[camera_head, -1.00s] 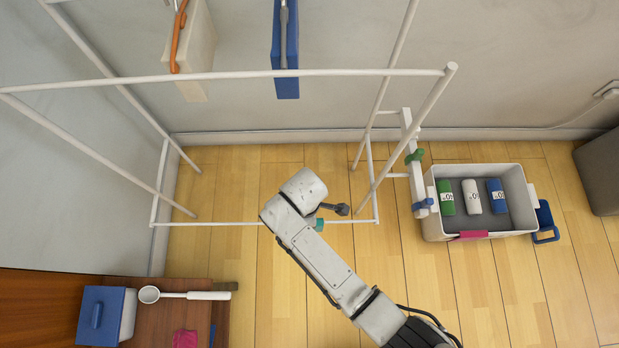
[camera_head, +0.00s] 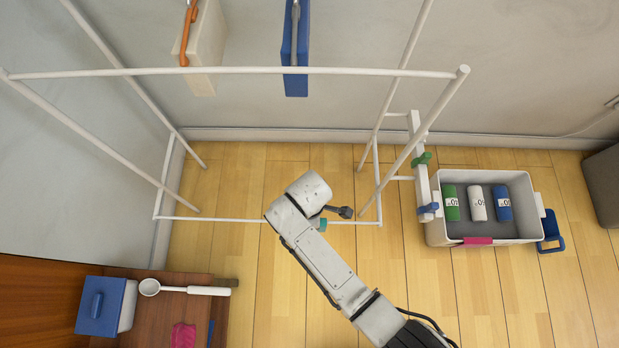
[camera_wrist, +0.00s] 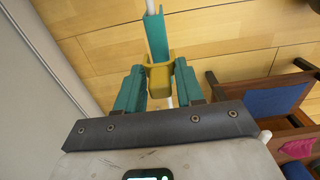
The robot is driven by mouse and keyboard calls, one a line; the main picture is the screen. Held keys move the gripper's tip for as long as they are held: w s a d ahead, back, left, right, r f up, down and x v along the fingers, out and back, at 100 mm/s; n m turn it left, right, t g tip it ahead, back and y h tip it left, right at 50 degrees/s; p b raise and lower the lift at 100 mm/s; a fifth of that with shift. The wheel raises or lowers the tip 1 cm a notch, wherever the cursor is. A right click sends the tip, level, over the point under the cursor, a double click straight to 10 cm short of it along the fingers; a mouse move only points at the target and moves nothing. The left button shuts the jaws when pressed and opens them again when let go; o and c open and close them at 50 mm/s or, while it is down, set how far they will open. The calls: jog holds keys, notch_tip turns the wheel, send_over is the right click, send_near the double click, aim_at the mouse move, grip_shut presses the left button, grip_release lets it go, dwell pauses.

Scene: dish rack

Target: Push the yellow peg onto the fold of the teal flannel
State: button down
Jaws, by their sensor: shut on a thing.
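In the wrist view the yellow peg (camera_wrist: 159,80) sits between the two teal fingers of my gripper (camera_wrist: 159,88), which is shut on it. The teal flannel (camera_wrist: 156,38) hangs as a narrow strip over the white rail (camera_wrist: 150,6), just beyond the peg. The peg overlaps the flannel's near end in the picture; I cannot tell how far it is seated on the fold. In the head view a small teal patch (camera_head: 321,224) shows beside my wrist at the front lower rail; the peg is hidden there.
White rack bars (camera_head: 230,71) cross above and around my arm. A brown bench (camera_head: 150,318) at lower left bears a blue-lidded box (camera_head: 101,308), a white ladle (camera_head: 185,289) and a pink cloth (camera_head: 184,336).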

jog(key=shift+f+b, duration=0.75)
jog(key=shift+f, duration=0.65)
jog(key=shift+f, duration=0.2)
jog(key=c, duration=0.6)
grip_release()
notch_tip(320, 180, up, 11)
jog(key=p, duration=0.4)
jog(key=shift+f, duration=0.1)
